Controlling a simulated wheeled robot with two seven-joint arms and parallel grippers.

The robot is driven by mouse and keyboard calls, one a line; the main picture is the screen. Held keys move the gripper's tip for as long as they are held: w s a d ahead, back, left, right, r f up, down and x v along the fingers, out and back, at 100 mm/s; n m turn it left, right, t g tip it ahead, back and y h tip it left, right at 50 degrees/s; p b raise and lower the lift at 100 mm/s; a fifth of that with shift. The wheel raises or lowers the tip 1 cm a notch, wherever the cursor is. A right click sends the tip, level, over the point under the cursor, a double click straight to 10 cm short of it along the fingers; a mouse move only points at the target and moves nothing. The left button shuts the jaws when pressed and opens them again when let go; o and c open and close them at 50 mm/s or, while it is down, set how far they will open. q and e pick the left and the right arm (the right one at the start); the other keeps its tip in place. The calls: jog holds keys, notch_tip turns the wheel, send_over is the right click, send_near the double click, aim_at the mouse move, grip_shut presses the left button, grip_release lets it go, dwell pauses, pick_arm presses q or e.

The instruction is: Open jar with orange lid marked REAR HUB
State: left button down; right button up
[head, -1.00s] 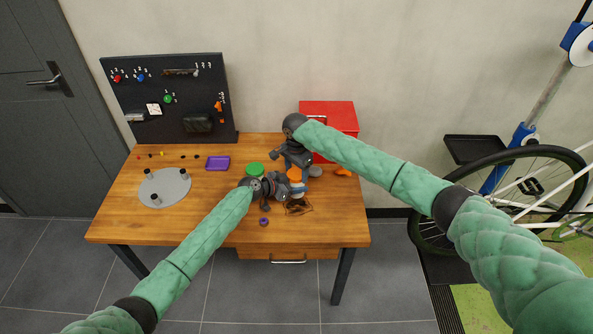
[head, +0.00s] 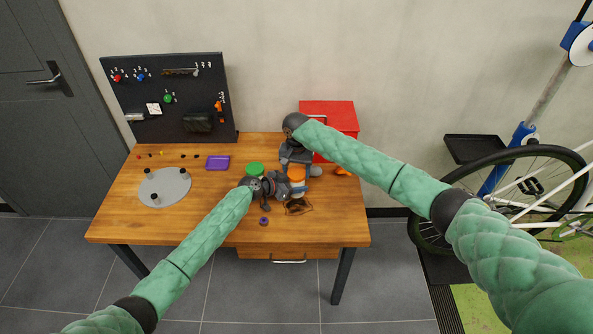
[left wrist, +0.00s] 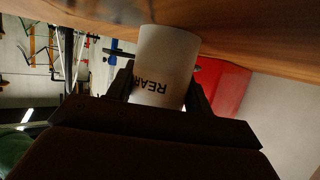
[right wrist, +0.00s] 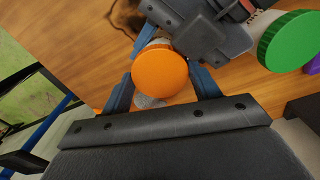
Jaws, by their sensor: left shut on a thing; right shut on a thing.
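The REAR HUB jar is white with black lettering; the left wrist view shows its body (left wrist: 165,60), with "REAR" legible. My left gripper (left wrist: 168,90) is shut on the jar body, one finger on each side. The jar's orange lid (right wrist: 160,73) faces the camera in the right wrist view, and it also shows in the head view (head: 296,173). My right gripper (right wrist: 165,85) is shut on the orange lid from above, its fingers on either side of the rim. Whether the lid has turned or lifted cannot be told.
A green-lidded jar (head: 254,169) stands just left of the held jar. A red box (head: 337,118) is behind at the right. A purple tray (head: 217,163) and a grey disc (head: 165,190) lie to the left. A small purple ring (head: 264,221) lies near the front edge.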

pick_arm(q)
jog(key=shift+a, duration=0.1)
pick_arm(e)
jog(key=o, duration=1.1)
jog(key=shift+r, duration=2.25)
jog(key=shift+c, duration=0.5)
notch_tip(320, 180, up, 2)
jog(key=shift+w+r+m, duration=0.1)
jog(key=shift+m, duration=0.4)
jog(key=shift+r+m, duration=0.5)
jog(key=shift+f, duration=3.9)
